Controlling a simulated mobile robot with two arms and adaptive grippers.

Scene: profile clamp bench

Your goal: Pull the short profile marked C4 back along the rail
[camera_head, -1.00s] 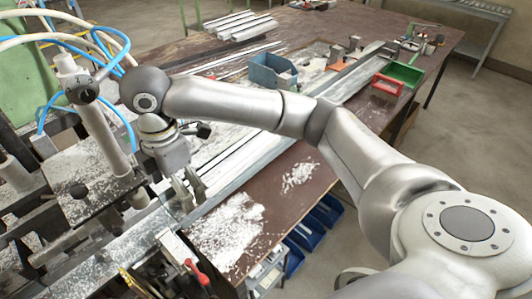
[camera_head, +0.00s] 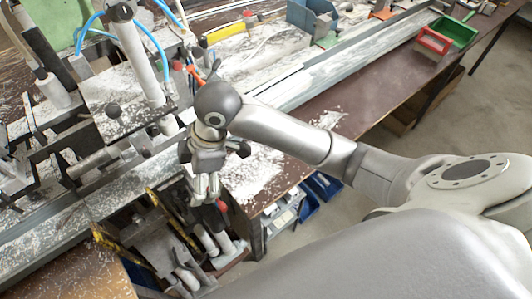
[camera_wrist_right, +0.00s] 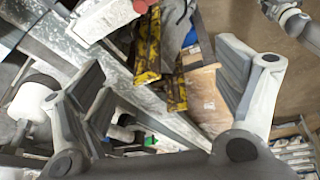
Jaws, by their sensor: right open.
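The long grey metal rail (camera_head: 285,92) runs diagonally across the bench in the head view, from lower left to upper right. No C4 marking is readable, so I cannot tell which piece is the short profile. My right gripper (camera_head: 207,190) hangs in front of the clamp machine, at the bench's near edge, pointing down. In the right wrist view my right gripper (camera_wrist_right: 165,95) has its two fingers wide apart, with nothing between them. A speckled metal bar (camera_wrist_right: 170,120) shows beyond the fingers. My left gripper is not in view.
The clamp machine with its post and plate (camera_head: 120,105) stands on the left. Yellow-black striped parts (camera_head: 115,245) and cylinders sit below the gripper.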

